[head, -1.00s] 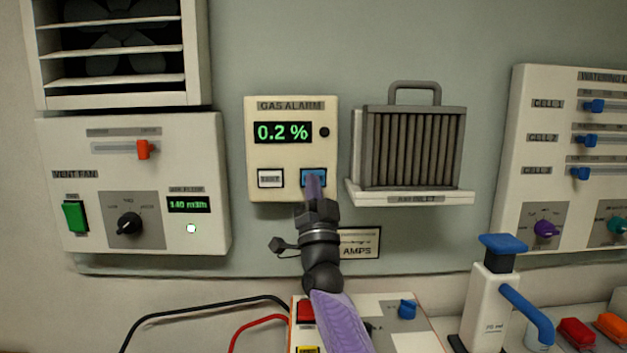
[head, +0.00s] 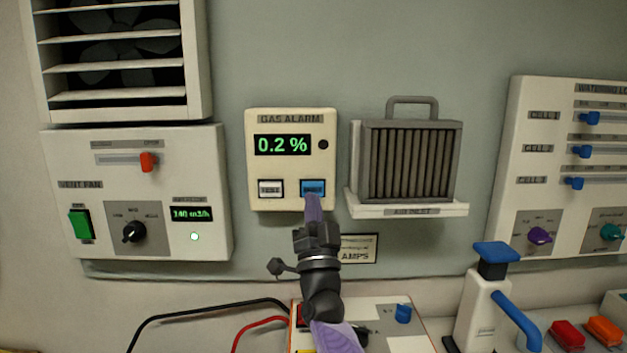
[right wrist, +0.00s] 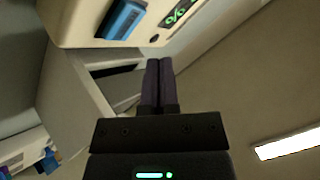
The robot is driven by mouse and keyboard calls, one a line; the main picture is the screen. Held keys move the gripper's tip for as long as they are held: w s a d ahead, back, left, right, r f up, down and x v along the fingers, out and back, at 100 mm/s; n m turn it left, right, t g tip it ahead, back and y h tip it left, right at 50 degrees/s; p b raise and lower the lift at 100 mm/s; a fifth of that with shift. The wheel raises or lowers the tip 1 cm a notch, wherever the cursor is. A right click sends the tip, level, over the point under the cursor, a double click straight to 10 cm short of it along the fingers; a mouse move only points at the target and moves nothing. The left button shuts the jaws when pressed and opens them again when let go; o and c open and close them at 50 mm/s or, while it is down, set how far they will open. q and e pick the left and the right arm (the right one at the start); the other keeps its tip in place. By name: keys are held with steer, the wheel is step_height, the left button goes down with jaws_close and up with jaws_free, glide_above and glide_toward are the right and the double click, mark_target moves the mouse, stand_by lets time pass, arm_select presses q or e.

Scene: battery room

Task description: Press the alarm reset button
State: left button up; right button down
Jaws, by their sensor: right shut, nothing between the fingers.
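The gas alarm box (head: 291,218) hangs on the wall with a green "0.2 %" display (head: 283,145) and a dark round lamp (head: 323,144). Below the display are a white test button (head: 270,189) and a blue button (head: 312,187) with a blurred label, the alarm reset button. The blue button also shows in the right wrist view (right wrist: 123,19). My right gripper (head: 313,200) is shut and empty, its purple fingertips at the blue button's lower edge in the head view. In the right wrist view the fingertips (right wrist: 158,62) appear apart from the button. My left gripper is out of view.
An air inlet (head: 408,165) on a shelf is right of the alarm box. The vent fan panel (head: 75,160) is on the left and a watering panel (head: 515,190) on the right. Below stand a white bottle with a blue top (head: 482,300) and a box with cables.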

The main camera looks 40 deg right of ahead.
steer(key=shift+s+a+p, duration=0.7)
steer(key=shift+s+a, duration=0.1)
steer(key=shift+s, duration=0.15)
steer(key=shift+f, duration=0.1)
